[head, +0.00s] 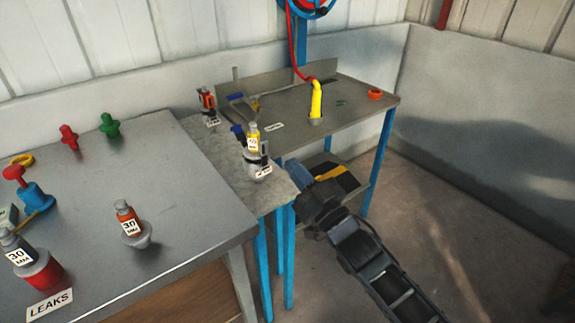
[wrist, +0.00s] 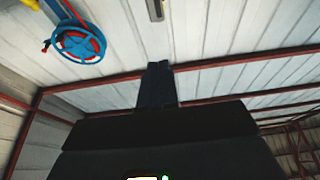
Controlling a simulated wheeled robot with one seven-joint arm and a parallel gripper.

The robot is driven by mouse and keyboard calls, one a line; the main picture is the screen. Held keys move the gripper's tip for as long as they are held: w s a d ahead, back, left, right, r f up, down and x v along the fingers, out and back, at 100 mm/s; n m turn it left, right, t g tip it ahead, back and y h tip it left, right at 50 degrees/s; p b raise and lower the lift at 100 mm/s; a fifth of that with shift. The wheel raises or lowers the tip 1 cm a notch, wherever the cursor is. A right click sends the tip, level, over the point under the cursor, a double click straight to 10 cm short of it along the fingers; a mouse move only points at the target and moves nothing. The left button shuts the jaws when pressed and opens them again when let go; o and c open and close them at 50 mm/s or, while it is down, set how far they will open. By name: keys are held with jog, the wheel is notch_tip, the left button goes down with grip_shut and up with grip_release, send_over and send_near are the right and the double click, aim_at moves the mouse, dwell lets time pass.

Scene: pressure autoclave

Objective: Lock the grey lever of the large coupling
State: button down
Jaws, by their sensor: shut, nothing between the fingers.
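Two couplings stand on the narrow grey bench. The nearer, larger-looking one (head: 257,160) is a metal body with a yellow-labelled top, white tags and a blue handle on its left. A grey lever seems to lie along its right side, but it is too small to tell its position. The farther coupling (head: 208,103) has an orange part. My gripper (wrist: 158,85) is shut and empty in the wrist view, against the ceiling and wall. In the head view my dark hand is low, right of the narrow bench and apart from both couplings; its fingertips are not clear there.
The large grey table (head: 180,200) at left holds red and green knobs, a blue-and-red fitting and labelled bottles. A table (head: 350,100) behind carries a yellow nozzle (head: 316,98) on a red hose and an orange ring (head: 375,94). Floor at right is clear.

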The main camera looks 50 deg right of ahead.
jog(key=s, duration=0.2)
jog(key=s+a, duration=0.1)
jog(key=s, duration=0.1)
jog(key=shift+s+a+b, duration=0.2)
jog(key=shift+s+b, duration=0.15)
dwell(0.3)
jog(key=s+a+n+g+y, duration=0.1)
jog(key=s+a+g+y, duration=0.2)
jog(key=s+a, duration=0.6)
jog(key=s+a+n+g+y, duration=0.2)
jog(key=s+a, duration=0.8)
jog(key=s, duration=0.6)
jog(key=shift+f+g+y, duration=0.25)
jog(key=shift+g+y, duration=0.25)
jog(key=shift+g, duration=0.2)
